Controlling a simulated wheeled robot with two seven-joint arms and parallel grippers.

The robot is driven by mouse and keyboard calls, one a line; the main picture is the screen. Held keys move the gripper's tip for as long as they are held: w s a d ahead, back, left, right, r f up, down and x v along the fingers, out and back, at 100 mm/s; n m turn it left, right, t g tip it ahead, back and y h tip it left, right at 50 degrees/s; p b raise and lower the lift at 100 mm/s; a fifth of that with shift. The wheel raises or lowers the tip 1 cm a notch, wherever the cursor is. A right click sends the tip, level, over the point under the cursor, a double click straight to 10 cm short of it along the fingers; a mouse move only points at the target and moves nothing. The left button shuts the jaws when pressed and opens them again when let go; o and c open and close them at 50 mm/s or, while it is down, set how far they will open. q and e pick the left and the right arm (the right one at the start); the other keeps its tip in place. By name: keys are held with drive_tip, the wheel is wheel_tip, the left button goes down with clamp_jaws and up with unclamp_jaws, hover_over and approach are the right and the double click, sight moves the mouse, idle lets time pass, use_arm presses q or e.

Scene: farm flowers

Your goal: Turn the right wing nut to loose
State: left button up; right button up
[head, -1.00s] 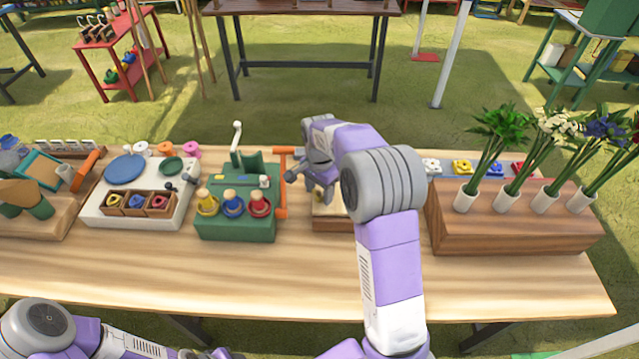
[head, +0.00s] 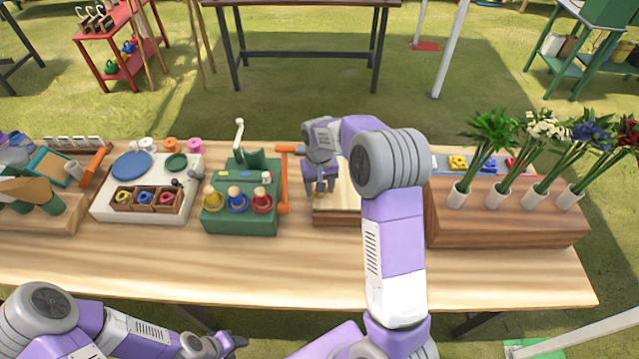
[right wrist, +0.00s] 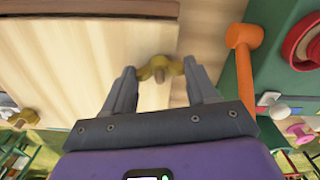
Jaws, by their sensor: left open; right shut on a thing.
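A wooden flower press (head: 335,213) lies on the table, partly hidden behind my right arm. My right gripper (head: 321,187) reaches down onto the press's left part in the head view. In the right wrist view its two fingers (right wrist: 160,72) are shut on a brass wing nut (right wrist: 159,68), one finger at each wing. A second brass wing nut (right wrist: 26,117) shows at the left of the right wrist view, apart from the gripper. My left gripper (head: 222,344) is open and empty at the bottom of the head view, in front of the table.
A wooden block (head: 500,228) with flower vases stands to the right. The table's front strip (head: 300,265) is clear.

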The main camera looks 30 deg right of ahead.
drive_tip(key=n+p, duration=0.1)
drive_tip(key=n, duration=0.3)
drive_tip(key=shift+s+n, duration=0.1)
drive_tip(key=shift+n, duration=0.2)
drive_tip(key=n+p, duration=0.1)
drive_tip(key=n, duration=0.2)
drive_tip(key=shift+n, duration=0.3)
drive_tip(key=n+p, duration=0.1)
drive_tip(key=n, duration=0.3)
drive_tip(key=shift+n+p, duration=0.3)
drive_tip(key=shift+p, duration=0.05)
drive_tip(key=n+p, duration=0.1)
drive_tip(key=n, duration=0.2)
drive_tip(key=shift+n, duration=0.3)
drive_tip(key=n+p, duration=0.2)
drive_tip(key=n, duration=0.2)
drive_tip(key=n+p, duration=0.1)
drive_tip(key=n, duration=0.3)
drive_tip(key=n+p, duration=0.2)
drive_tip(key=n, duration=0.2)
drive_tip(key=shift+n, duration=0.3)
drive_tip(key=shift+n+p, duration=0.95)
drive_tip(key=shift+n, duration=1.05)
